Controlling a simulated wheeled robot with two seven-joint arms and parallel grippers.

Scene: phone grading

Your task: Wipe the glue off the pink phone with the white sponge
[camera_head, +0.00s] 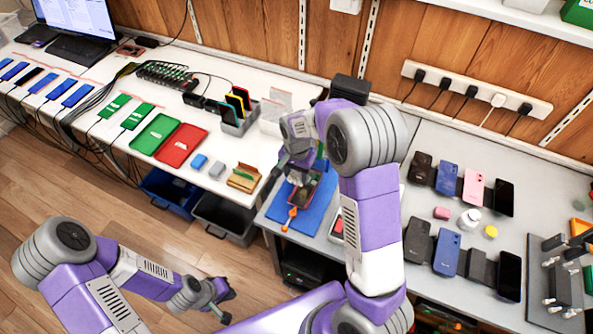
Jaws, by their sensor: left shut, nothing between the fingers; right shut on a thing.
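My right gripper (298,178) is low over the blue mat (316,220) in the middle. It is shut on a small pale thing, mostly hidden by the fingers, that looks like the white sponge. Just under it lies a dark, reddish-edged item, partly covered; I cannot tell whether it is a phone or a holder. A pink phone (473,187) stands in the back row on the right of the grey table, away from both grippers. I cannot make out glue on it. My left gripper (225,305) is shut and empty over the floor at the lower left.
An orange-handled tool (291,217) lies on the mat. Blue (199,161) and grey (217,170) blocks and a green tray (158,133) lie on the left bench. A metal fixture (552,275) is at the far right.

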